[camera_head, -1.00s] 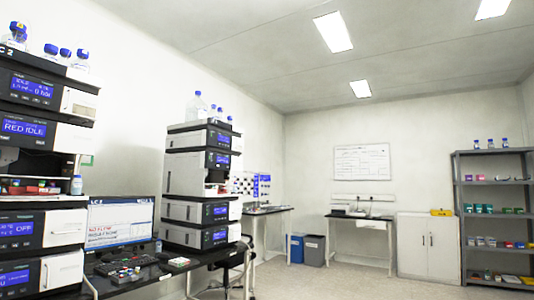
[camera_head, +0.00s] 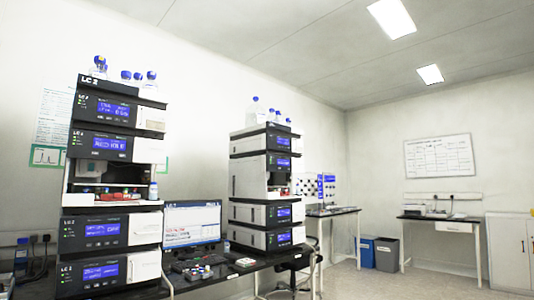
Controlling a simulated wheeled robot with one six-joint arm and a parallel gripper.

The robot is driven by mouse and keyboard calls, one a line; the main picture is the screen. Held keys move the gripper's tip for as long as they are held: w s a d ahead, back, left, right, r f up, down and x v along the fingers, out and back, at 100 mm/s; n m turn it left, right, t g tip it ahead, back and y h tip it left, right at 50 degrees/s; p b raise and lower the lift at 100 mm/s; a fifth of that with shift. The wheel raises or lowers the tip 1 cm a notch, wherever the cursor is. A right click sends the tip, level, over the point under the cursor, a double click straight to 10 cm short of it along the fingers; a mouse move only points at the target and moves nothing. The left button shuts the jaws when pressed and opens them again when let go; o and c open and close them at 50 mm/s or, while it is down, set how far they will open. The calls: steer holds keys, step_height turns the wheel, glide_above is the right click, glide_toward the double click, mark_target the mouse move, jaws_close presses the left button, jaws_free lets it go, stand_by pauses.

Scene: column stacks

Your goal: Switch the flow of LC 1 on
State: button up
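Two column stacks of black and white modules with blue displays stand along the left wall. The nearer stack (camera_head: 107,237) carries the label "LC 2" at its top. The farther stack (camera_head: 262,188) stands to its right on the black bench; its label is too small to read, so I cannot tell whether it is LC 1. A monitor (camera_head: 192,223) with a white and blue screen stands between the stacks, with a dark keyboard (camera_head: 192,266) in front of it. My gripper is not in view.
A black bench (camera_head: 215,280) runs under the monitor and farther stack. A dark chair (camera_head: 290,266) stands beside it. Blue and grey bins (camera_head: 386,254) and a side table (camera_head: 440,219) stand at the back. The floor (camera_head: 400,285) at right is clear.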

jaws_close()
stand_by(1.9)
